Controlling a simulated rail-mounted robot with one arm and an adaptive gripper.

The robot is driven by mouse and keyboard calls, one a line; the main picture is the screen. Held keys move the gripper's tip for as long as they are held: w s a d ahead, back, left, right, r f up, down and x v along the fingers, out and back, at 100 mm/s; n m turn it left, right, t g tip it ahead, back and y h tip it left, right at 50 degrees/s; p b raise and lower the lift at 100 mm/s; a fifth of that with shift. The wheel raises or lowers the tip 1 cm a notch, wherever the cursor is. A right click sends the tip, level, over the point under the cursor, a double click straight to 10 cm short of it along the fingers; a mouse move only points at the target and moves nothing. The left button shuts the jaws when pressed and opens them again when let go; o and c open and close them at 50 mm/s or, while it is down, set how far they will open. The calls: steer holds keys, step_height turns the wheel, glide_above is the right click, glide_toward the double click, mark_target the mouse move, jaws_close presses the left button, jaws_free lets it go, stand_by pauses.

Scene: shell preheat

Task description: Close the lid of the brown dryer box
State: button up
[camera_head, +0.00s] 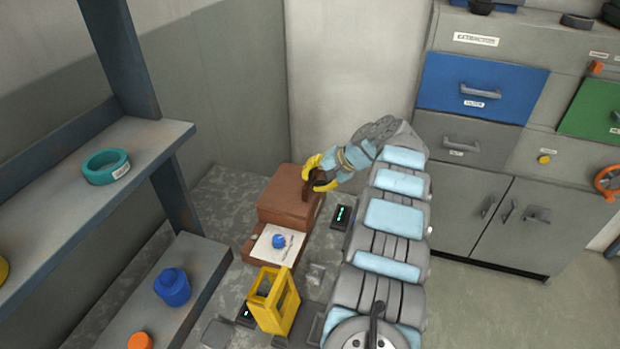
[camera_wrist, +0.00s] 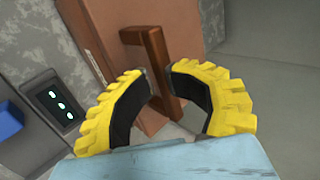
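The brown dryer box (camera_head: 250,254) stands on the grey speckled surface in the head view. Its brown lid (camera_head: 287,196) is raised at the back, leaving a white inner plate (camera_head: 288,256) with a blue round object (camera_head: 278,241) exposed. In the wrist view, the brown lid panel (camera_wrist: 100,22) carries a darker bar handle (camera_wrist: 157,58). My gripper (camera_head: 313,174), with yellow ridged fingers, is at the handle on the lid's right side. In the wrist view, my gripper (camera_wrist: 172,75) is open, with the handle's lower part between the fingers. Firm contact is not visible.
A yellow crate-like holder (camera_head: 275,300) stands in front of the box. A black device with green lights (camera_head: 341,216) is to its right. A shelf (camera_head: 140,155) at left holds a teal ring (camera_head: 106,167); a blue jar (camera_head: 172,287) sits lower. Grey cabinets (camera_head: 500,215) stand right.

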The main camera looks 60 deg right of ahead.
steer(key=shift+o, duration=0.2)
steer(key=shift+s+f, duration=0.4)
steer(key=shift+f, duration=0.2)
steer(key=shift+r, duration=0.1)
steer(key=shift+r, duration=0.15)
steer(key=shift+s+r, duration=0.2)
steer(key=shift+r, duration=0.05)
steer(key=v, duration=1.1)
steer(key=shift+r, duration=0.25)
